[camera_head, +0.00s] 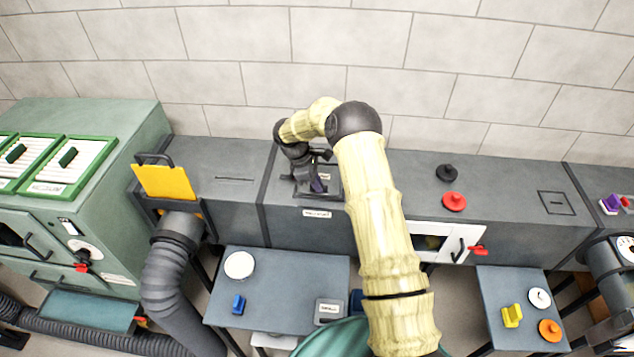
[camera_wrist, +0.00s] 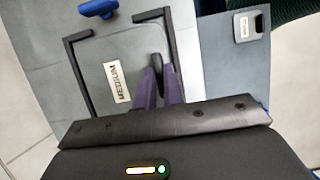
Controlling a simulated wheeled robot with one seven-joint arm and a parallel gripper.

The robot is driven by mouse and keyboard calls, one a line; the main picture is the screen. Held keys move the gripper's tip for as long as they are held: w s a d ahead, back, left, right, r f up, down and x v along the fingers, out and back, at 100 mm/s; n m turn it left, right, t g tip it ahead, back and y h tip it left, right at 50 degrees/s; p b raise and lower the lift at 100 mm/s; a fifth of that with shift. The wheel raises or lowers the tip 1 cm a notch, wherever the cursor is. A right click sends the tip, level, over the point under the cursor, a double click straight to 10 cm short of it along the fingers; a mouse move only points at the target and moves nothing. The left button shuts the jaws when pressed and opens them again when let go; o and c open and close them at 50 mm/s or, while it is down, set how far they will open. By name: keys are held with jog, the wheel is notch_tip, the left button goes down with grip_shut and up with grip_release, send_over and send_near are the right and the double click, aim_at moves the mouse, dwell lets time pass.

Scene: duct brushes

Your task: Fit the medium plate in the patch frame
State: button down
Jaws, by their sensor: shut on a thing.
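The medium plate (camera_wrist: 108,68) is a grey panel with a white label reading MEDIUM and a black knob. My gripper (camera_wrist: 160,82) has purple fingertips shut on that knob. In the head view my gripper (camera_head: 318,184) is over the top of the grey duct, at the patch frame (camera_head: 334,196). In the wrist view black angled rails of the frame (camera_wrist: 81,75) show around the plate's far edges. I cannot tell whether the plate is fully seated or slightly above. The near part of plate and frame is hidden by my gripper.
A table (camera_head: 285,265) below the duct holds a white disc (camera_head: 239,265), a blue block (camera_head: 238,304) and another labelled plate (camera_head: 329,311). Red (camera_head: 454,201) and black (camera_head: 447,173) knobbed discs lie on the duct to the right. A yellow panel (camera_head: 165,182) stands left.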

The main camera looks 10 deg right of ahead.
dwell(0.4)
jog(key=c, duration=1.4)
grip_release()
jog(key=shift+c, duration=0.2)
jog(key=b+v, duration=0.4)
jog(key=v, duration=1.3)
jog(key=shift+r, duration=0.25)
